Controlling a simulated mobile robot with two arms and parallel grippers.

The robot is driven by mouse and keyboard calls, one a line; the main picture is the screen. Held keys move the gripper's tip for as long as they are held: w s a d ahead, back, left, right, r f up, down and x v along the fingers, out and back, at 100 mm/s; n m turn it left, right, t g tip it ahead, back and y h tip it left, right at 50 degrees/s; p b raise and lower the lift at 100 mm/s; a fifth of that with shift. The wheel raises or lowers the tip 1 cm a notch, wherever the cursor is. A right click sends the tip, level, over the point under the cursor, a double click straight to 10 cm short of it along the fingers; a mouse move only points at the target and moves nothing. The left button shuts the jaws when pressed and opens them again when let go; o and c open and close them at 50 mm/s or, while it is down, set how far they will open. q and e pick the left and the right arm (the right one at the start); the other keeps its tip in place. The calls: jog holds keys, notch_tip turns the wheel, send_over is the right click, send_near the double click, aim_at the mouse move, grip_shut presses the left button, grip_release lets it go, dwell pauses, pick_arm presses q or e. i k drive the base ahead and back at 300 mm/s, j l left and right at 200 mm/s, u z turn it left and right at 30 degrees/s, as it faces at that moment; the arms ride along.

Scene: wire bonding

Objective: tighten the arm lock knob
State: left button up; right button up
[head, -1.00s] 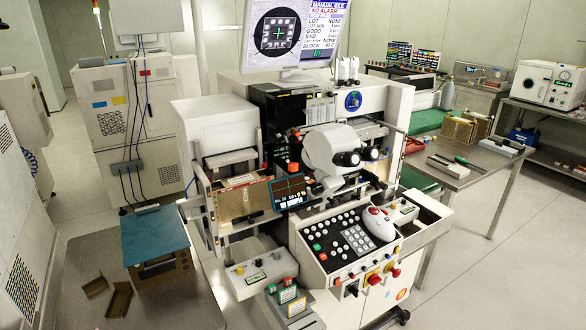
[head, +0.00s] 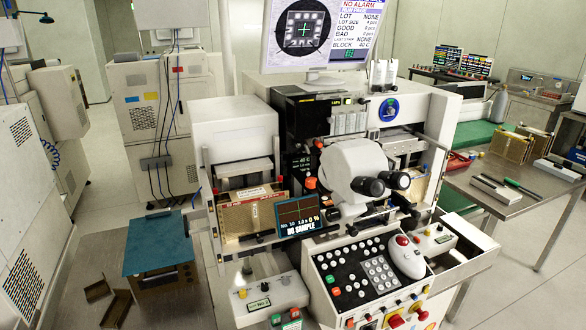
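The wire bonding machine stands in the middle of the head view, with a white stereo microscope (head: 350,165) and its two black eyepieces (head: 383,184) facing me. Several small dark knobs and rods show below and beside the microscope. I cannot tell for sure which of them is the arm lock knob, nor whether it is tight or loose. Neither of my grippers is in view.
A keypad panel (head: 335,262) with a white trackball unit (head: 406,257) fronts the machine. A small screen (head: 299,216) reads "NO SAMPLE". A monitor (head: 322,35) stands above. A blue-topped box (head: 157,243) is at left; a steel table (head: 500,195) is at right.

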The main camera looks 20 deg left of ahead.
aim_at(310, 181)
jog(key=i+l+u, duration=0.85)
jog(key=l, duration=0.15)
